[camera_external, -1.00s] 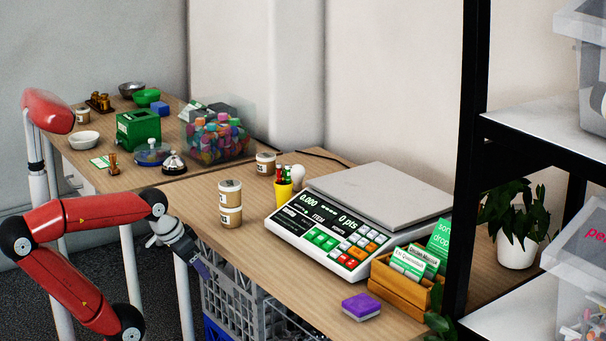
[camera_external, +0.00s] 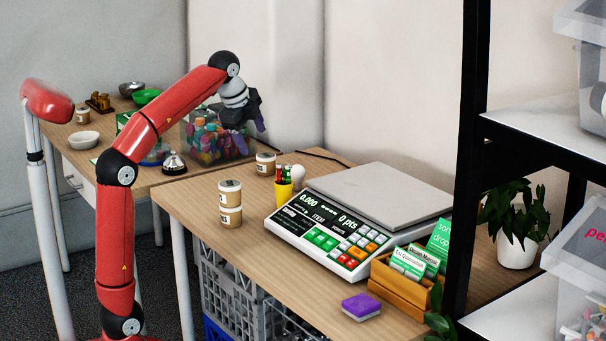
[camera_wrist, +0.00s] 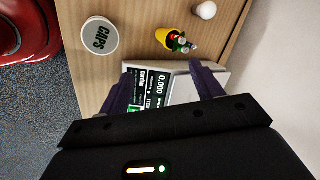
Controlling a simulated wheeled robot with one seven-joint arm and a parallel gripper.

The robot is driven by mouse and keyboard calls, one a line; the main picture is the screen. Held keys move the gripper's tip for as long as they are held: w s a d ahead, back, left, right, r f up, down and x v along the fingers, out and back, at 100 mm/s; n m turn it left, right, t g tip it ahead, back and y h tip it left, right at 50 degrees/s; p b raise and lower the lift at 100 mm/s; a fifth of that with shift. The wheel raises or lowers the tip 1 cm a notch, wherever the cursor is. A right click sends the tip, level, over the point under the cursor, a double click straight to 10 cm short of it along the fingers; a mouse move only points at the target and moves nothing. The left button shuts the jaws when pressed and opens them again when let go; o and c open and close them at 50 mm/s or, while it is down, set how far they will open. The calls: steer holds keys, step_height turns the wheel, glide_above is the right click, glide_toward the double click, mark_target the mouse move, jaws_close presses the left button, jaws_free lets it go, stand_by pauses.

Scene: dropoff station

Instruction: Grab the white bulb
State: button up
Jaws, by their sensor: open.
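The white bulb (camera_external: 298,172) stands on the wooden table behind the yellow cup and by the scale's left back corner.
A yellow cup (camera_external: 284,190) with pens stands close to the bulb. The scale (camera_external: 380,192) is right of it. Stacked jars (camera_external: 230,215) and another jar (camera_external: 265,164) stand to the left. A clear box of colourful items (camera_external: 205,140) is farther left.

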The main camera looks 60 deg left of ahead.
steer(key=w+a+f+m, duration=0.2)
steer(key=w+a+m, duration=0.1)
steer(key=w+m, duration=0.2)
steer(key=w+a+f+m+g+y+p, duration=0.1)
steer(key=w+a+f+m, duration=0.2)
steer(key=w+m, duration=0.2)
steer(key=w+a+f+m+p, duration=0.1)
steer(key=w+a+f+m, duration=0.2)
steer(key=w, duration=0.6)
steer(key=shift+w+m+y, duration=0.3)
steer(key=shift+w+m, duration=0.05)
steer(key=shift+m, duration=0.65)
glide_above(298, 178)
steer(key=shift+a+f, duration=0.2)
steer(key=shift+f, duration=1)
steer(key=shift+a+f, duration=0.2)
steer(key=shift+f, duration=0.95)
steer(key=x, duration=0.5)
steer(key=s+b+x, duration=0.1)
steer(key=x, duration=0.1)
steer(key=shift+w+d+f, duration=0.1)
steer(key=shift+w+f, duration=0.05)
steer(key=shift+f, duration=0.45)
steer(key=c, duration=0.9)
